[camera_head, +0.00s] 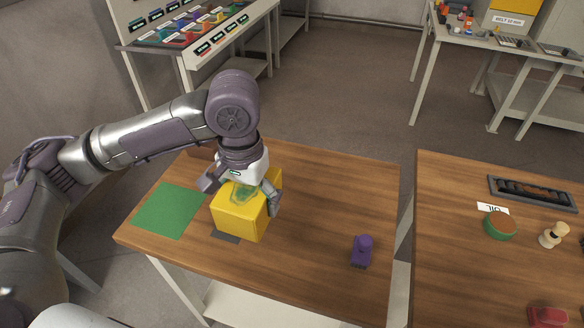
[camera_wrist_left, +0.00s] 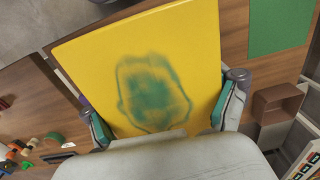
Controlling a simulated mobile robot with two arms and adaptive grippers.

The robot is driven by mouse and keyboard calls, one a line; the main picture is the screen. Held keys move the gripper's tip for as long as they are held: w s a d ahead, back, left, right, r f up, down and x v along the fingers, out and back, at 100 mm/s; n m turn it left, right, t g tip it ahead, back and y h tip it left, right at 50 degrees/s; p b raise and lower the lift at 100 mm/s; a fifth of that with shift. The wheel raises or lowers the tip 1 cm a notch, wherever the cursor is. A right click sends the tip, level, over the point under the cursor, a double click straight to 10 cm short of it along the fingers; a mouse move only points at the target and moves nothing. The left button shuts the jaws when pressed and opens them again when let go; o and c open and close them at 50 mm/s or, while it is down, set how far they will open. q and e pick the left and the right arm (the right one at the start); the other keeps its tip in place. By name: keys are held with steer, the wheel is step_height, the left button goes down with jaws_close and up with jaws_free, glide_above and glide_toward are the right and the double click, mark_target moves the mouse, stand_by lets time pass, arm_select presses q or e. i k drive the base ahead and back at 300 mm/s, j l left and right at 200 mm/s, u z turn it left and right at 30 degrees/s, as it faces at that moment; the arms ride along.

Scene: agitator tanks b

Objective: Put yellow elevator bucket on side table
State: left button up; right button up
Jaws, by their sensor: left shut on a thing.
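The yellow elevator bucket (camera_head: 238,217) is a boxy yellow piece with a green smudge on its upper face. It is at the left part of the wooden table (camera_head: 335,190) beside the green mat. My left gripper (camera_head: 241,196) comes down from above and is shut on the bucket, one finger on each side. In the left wrist view the bucket (camera_wrist_left: 165,50) fills the middle between the fingers of my left gripper (camera_wrist_left: 162,118). I cannot tell whether its underside touches the table. My right gripper is not in view.
A green mat (camera_head: 168,209) lies left of the bucket, and a dark grey patch (camera_head: 226,237) shows under its front edge. A purple item (camera_head: 362,250) stands at the table's front right. A second wooden table (camera_head: 460,240) stands right, across a narrow gap, with several parts.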

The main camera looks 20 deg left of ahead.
mark_target(294, 168)
steer(key=i+j+z, duration=0.15)
steer(key=j, duration=0.7)
steer(key=j+z, duration=0.15)
steer(key=j, duration=0.7)
steer(key=z, duration=1)
